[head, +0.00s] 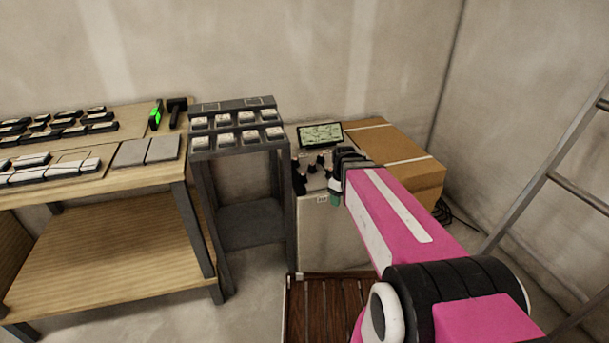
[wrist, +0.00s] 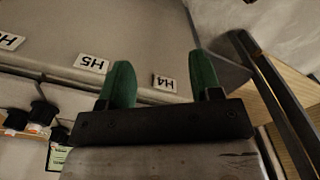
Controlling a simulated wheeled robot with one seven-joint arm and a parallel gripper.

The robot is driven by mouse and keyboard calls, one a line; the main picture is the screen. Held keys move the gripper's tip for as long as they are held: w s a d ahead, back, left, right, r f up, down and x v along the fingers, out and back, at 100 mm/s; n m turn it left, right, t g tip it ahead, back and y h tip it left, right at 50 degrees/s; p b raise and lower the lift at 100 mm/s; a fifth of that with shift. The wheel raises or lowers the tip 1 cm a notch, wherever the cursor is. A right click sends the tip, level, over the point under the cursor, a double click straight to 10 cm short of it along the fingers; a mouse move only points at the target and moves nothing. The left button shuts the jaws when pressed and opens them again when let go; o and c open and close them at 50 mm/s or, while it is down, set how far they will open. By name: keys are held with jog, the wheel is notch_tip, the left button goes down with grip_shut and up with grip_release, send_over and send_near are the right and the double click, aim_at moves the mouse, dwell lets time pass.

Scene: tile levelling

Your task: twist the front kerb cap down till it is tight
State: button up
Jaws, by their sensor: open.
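Several small black caps (head: 318,168) stand on the light grey block (head: 340,235) in the head view. Black caps (wrist: 42,112) also show at the lower left of the wrist view, beside a light surface. I cannot tell which of them is the front kerb cap; part of the group is hidden behind my arm. No cap is between the fingers. In the head view my gripper (head: 335,198) is at the front right of the caps.
A green-lit screen (head: 320,135) stands behind the caps, with a cardboard box (head: 400,155) to the right. A dark stand (head: 240,150) with several small tiles is at left, beside a wooden bench (head: 110,250). A ladder (head: 545,185) leans at right. A slatted wooden pallet (head: 315,310) lies in front.

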aim_at(303, 174)
jog(key=w+a+r+n, duration=0.1)
jog(key=w+a+n, duration=0.1)
jog(key=n, duration=0.1)
jog(key=w+a+r+n, duration=0.1)
jog(key=w+a+n, duration=0.1)
jog(key=n, duration=0.1)
jog(key=w+a+r+n, duration=0.1)
jog(key=w+a+n, duration=0.1)
jog(key=w+n, duration=0.1)
jog(key=shift+a+r+n, duration=0.35)
jog(key=shift+r+n, duration=0.05)
jog(key=shift+n, duration=0.1)
jog(key=w+a+r+n, duration=0.1)
jog(key=a+n, duration=0.1)
jog(key=n, duration=0.1)
jog(key=w+a+r+n, duration=0.1)
jog(key=w+a+n, duration=0.1)
jog(key=n, duration=0.1)
jog(key=w+a+r+n, duration=0.1)
jog(key=a+r+n, duration=0.1)
jog(key=n, duration=0.1)
jog(key=shift+w+a, duration=0.15)
jog(key=shift+w, duration=0.1)
jog(key=shift+w+a+r+n, duration=0.15)
jog(key=shift+a+r+n, duration=0.2)
jog(key=shift+n, duration=0.25)
jog(key=shift+f, duration=3.8)
jog(key=shift+c, duration=0.3)
jog(key=c, duration=0.9)
